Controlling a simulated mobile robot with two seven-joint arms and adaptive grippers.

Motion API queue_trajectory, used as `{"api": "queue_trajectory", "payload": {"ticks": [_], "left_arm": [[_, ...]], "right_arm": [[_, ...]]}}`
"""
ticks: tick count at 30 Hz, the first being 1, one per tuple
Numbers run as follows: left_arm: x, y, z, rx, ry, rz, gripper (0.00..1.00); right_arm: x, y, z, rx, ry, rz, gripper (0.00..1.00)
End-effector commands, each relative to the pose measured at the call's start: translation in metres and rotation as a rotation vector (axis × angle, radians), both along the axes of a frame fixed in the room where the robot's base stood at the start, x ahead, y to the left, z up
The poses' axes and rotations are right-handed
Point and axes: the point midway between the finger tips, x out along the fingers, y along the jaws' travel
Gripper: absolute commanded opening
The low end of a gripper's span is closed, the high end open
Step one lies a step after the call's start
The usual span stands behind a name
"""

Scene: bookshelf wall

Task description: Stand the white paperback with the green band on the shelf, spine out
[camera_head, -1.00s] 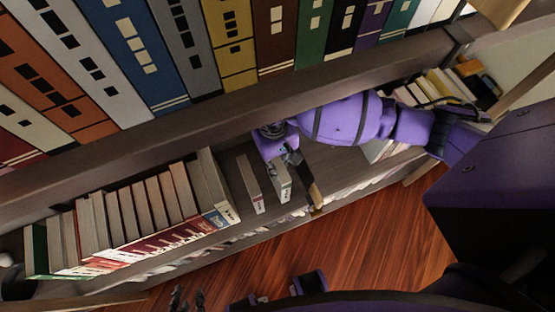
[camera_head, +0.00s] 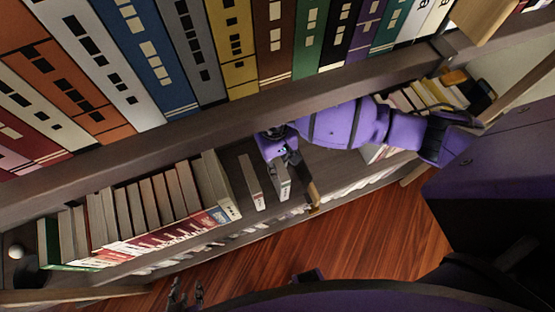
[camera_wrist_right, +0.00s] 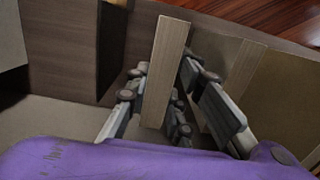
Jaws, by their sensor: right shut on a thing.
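The white paperback with the green band (camera_head: 283,185) is on the middle shelf (camera_head: 232,168), its narrow end facing the room. My right gripper (camera_head: 281,160) reaches in from the right and is shut on it. In the right wrist view the paperback (camera_wrist_right: 165,68) shows as a pale upright slab between the fingers (camera_wrist_right: 158,100). The band is small in the head view, and the arm hides part of the book. Whether it touches the shelf board I cannot tell. My left gripper (camera_head: 185,292) is at the bottom edge, fingers apart and empty, away from the shelf.
Another thin book (camera_head: 251,183) stands just left of the paperback, with a gap. A row of several books (camera_head: 150,205) fills the shelf further left. A dark and tan piece (camera_head: 312,196) is close on the right. Large volumes (camera_head: 215,50) fill the shelf above.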

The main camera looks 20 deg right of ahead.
Motion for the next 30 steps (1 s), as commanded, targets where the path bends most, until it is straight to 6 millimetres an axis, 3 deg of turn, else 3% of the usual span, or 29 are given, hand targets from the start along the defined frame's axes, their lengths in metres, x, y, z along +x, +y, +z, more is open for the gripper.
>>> {"api": "queue_trajectory", "payload": {"ticks": [23, 24, 28, 30], "left_arm": [[0.0010, 0.0000, -0.0023, 0.001, -0.002, -0.001, 0.27], [0.0006, 0.0001, -0.0029, 0.001, -0.001, -0.001, 0.27], [-0.0008, 0.0002, -0.0042, 0.001, 0.003, -0.001, 0.27], [-0.0008, 0.0003, -0.0043, 0.001, 0.003, -0.001, 0.27]], "right_arm": [[0.0000, 0.0004, -0.0049, 0.000, 0.000, 0.001, 0.00], [0.0000, 0.0005, -0.0048, 0.001, -0.001, 0.001, 0.24], [0.0002, 0.0004, -0.0044, 0.000, -0.001, 0.001, 0.41], [0.0001, 0.0003, -0.0045, 0.000, -0.001, 0.001, 0.43]]}}
